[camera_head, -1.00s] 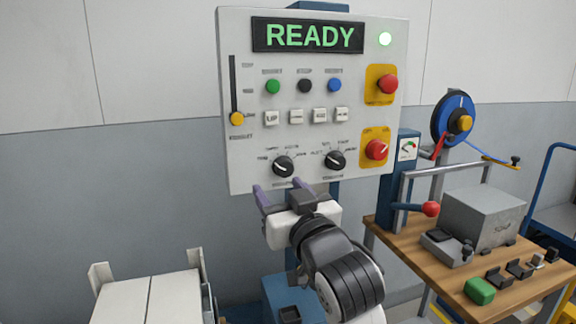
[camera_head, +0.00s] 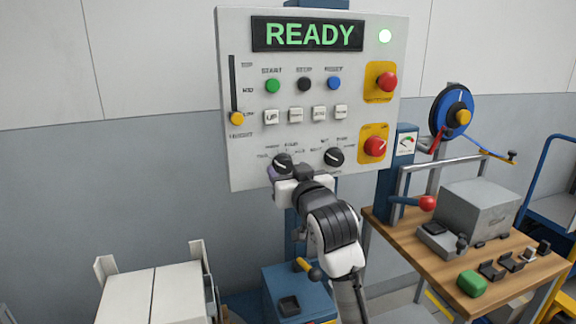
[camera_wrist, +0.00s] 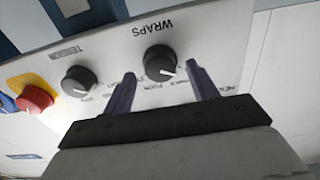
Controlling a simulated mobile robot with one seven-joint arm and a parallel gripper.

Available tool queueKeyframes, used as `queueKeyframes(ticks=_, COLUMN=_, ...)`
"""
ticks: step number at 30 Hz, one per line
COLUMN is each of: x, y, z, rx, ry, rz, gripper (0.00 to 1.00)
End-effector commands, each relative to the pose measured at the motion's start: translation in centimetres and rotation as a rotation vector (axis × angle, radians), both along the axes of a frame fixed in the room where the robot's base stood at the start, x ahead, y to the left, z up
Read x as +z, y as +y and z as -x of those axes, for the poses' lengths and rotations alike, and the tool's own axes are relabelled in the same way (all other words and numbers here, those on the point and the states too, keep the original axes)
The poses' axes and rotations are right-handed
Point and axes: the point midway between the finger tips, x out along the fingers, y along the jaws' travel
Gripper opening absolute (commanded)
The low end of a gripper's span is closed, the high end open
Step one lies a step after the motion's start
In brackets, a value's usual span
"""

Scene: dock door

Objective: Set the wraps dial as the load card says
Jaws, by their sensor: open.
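The wraps dial (camera_head: 283,160) is a black round knob with a white pointer line, at the lower left of the grey control panel (camera_head: 215,160). In the wrist view the wraps dial (camera_wrist: 160,60) stands under the word WRAPS, its pointer toward the lower right of that picture. The small labels around it are too blurred to read surely. My gripper (camera_wrist: 161,72) is open, its two purple fingers on either side of the dial; whether they touch it I cannot tell. In the head view my gripper (camera_head: 286,173) partly hides the dial's lower edge. I see no load card.
The tension dial (camera_head: 334,157) is close on the right, with a red knob (camera_head: 375,147) on yellow beyond it. Buttons (camera_head: 296,115) and a slider (camera_head: 236,118) sit above. A wooden bench (camera_head: 400,230) with a grey box (camera_head: 478,208) stands at the right.

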Motion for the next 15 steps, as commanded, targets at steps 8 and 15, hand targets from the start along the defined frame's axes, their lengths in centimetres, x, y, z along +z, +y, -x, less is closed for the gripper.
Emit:
queueKeyframes(ticks=8, x=-0.06, y=0.41, z=-1.16, rx=0.0, ry=0.0, rz=0.0, gripper=0.58)
queueKeyframes(ticks=15, x=-0.06, y=0.4, z=-1.13, rx=0.0, ry=0.0, rz=0.0, gripper=0.49)
